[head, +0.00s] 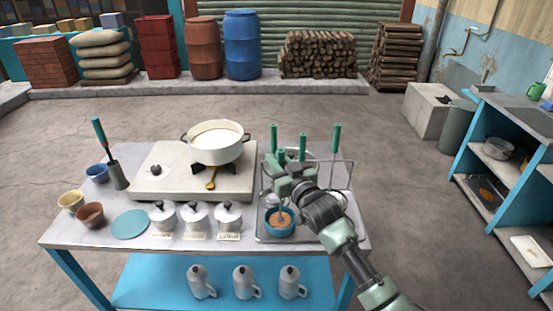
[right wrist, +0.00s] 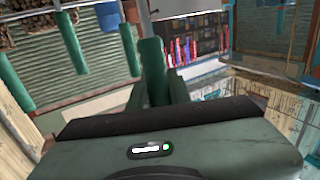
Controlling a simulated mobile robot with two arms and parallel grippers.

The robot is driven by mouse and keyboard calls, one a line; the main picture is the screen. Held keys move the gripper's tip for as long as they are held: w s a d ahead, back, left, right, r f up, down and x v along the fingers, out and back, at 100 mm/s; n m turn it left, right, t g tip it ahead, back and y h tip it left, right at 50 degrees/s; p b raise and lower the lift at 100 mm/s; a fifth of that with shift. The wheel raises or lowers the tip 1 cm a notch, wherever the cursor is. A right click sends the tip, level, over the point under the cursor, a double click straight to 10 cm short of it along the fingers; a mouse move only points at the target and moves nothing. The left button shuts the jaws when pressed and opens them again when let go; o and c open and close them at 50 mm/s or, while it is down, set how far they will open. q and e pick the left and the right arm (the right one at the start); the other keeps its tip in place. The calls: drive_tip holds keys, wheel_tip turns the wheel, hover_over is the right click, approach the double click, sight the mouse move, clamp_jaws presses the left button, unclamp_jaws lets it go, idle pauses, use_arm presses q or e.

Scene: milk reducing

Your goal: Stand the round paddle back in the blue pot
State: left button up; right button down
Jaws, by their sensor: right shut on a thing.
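The blue pot (head: 272,233) stands on a metal tray at the right end of the table. A round brown surface shows inside its rim; I cannot tell whether this is the paddle's head or the pot's contents. My right gripper (head: 284,182) is above the pot, shut on a green handle (head: 281,157); a thin stem runs down from the gripper to the pot. In the right wrist view the handle (right wrist: 153,65) rises upright between the fingers of my right gripper (right wrist: 158,95). Whether the paddle's lower end rests on the bottom is hidden. My left gripper is not in view.
A wire rack with green-handled tools (head: 336,139) stands just behind the gripper. A white pan (head: 216,151) sits on the stove (head: 160,185) to the left. Several lidded white pots (head: 195,215) line the front, left of the blue pot.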

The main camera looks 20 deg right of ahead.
drive_tip(key=c, duration=1.2)
unclamp_jaws()
drive_tip(key=shift+c, duration=0.2)
drive_tip(key=s, duration=0.2)
drive_tip(key=s+d+b, duration=0.1)
drive_tip(key=s, duration=0.4)
drive_tip(key=shift+s+d+b, duration=0.15)
drive_tip(key=shift+s+b, duration=0.15)
drive_tip(key=shift+s, duration=0.05)
